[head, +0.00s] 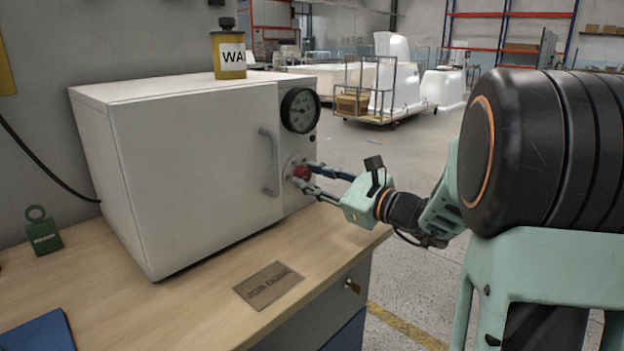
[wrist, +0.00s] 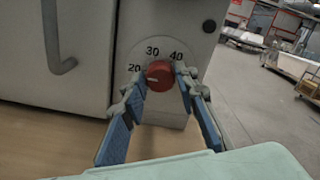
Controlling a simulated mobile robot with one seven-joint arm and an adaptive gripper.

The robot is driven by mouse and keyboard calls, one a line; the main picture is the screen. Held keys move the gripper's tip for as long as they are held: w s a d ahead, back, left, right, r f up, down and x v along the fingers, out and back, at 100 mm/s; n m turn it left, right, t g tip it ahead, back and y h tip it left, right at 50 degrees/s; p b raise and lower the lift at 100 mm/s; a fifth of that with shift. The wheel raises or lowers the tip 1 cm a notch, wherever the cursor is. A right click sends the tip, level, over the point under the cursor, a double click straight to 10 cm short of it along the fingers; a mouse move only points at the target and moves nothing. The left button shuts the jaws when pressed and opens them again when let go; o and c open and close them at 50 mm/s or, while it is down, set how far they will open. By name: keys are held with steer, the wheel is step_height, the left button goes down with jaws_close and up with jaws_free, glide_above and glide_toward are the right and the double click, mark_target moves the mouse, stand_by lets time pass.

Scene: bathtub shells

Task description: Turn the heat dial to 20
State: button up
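The heat dial (wrist: 159,75) is a red round knob on the front of a pale grey oven (head: 190,160). The numbers 20, 30 and 40 show around its upper side in the wrist view. A faint pale mark shows on the knob's left part, but its exact reading is too small to tell. The dial also shows in the head view (head: 302,173). My gripper (wrist: 160,76) has one finger on each side of the dial. A small gap seems to show between each fingertip and the knob, so the fingers look open around it.
The oven door handle (head: 269,162) is left of the dial, and a round gauge (head: 300,110) is above it. A yellow tin (head: 229,53) stands on the oven. A "job done" plate (head: 268,285) and a green weight (head: 43,232) are on the wooden bench (head: 150,310).

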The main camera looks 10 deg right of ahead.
steer(key=o, duration=0.3)
steer(key=v, duration=1.2)
